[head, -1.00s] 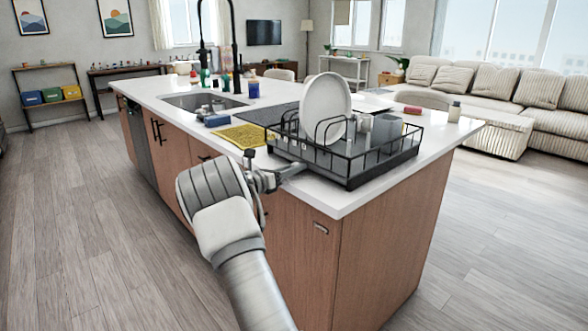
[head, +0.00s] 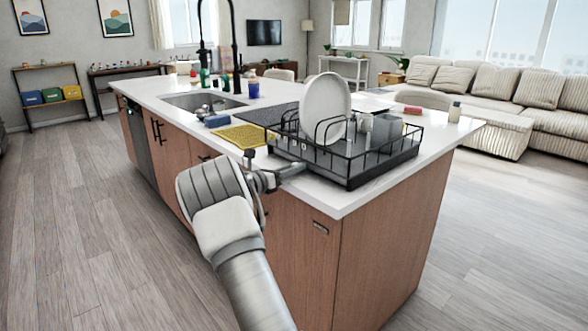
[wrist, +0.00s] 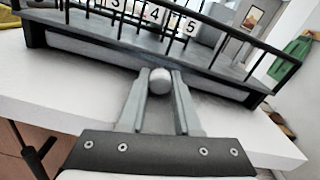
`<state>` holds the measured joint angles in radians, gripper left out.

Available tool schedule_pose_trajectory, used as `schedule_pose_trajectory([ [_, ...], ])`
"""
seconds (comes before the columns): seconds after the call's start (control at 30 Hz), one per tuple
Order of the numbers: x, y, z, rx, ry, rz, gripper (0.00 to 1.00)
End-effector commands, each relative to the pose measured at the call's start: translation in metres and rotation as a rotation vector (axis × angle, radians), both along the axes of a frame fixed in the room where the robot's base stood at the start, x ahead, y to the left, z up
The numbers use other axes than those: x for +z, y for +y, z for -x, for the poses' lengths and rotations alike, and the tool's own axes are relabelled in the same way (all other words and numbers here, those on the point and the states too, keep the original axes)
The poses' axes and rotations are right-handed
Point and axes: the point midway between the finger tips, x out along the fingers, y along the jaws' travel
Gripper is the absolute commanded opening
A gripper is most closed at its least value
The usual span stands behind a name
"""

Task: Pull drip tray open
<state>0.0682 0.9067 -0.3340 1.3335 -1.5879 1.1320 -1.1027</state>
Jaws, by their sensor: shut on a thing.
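The black wire dish rack (head: 350,165) stands on the white counter near its front right corner. In the wrist view, the drip tray (wrist: 95,54) shows as a pale strip under the base of the rack (wrist: 228,72). A round grey knob (wrist: 160,81) sits at the middle of the tray's front. My gripper (wrist: 160,88) has one finger on each side of this knob and is shut on it. In the head view, my gripper (head: 296,169) reaches the rack's front from the left. The knob is too small to tell there.
A white plate (head: 325,106) and several cups stand in the rack. The floor (head: 100,240) left of the island is clear.

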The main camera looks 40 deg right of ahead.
Motion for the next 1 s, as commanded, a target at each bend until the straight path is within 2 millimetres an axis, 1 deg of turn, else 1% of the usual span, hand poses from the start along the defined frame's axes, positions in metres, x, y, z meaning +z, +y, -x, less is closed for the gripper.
schedule_pose_trajectory([
  [0.3,0.000,0.001,0.000,0.000,0.000,0.000,0.00],
  [0.37,0.001,0.005,0.000,0.001,0.000,0.000,0.00],
  [0.47,0.003,0.016,0.000,0.003,0.001,0.000,0.00],
  [0.57,0.004,0.035,0.001,0.005,0.002,0.000,0.00],
  [0.67,0.005,0.061,0.003,0.007,0.004,0.001,0.00],
  [0.8,0.006,0.104,0.007,0.006,0.005,0.001,0.00],
  [1.0,0.005,0.162,0.012,0.005,0.004,0.001,0.00],
])
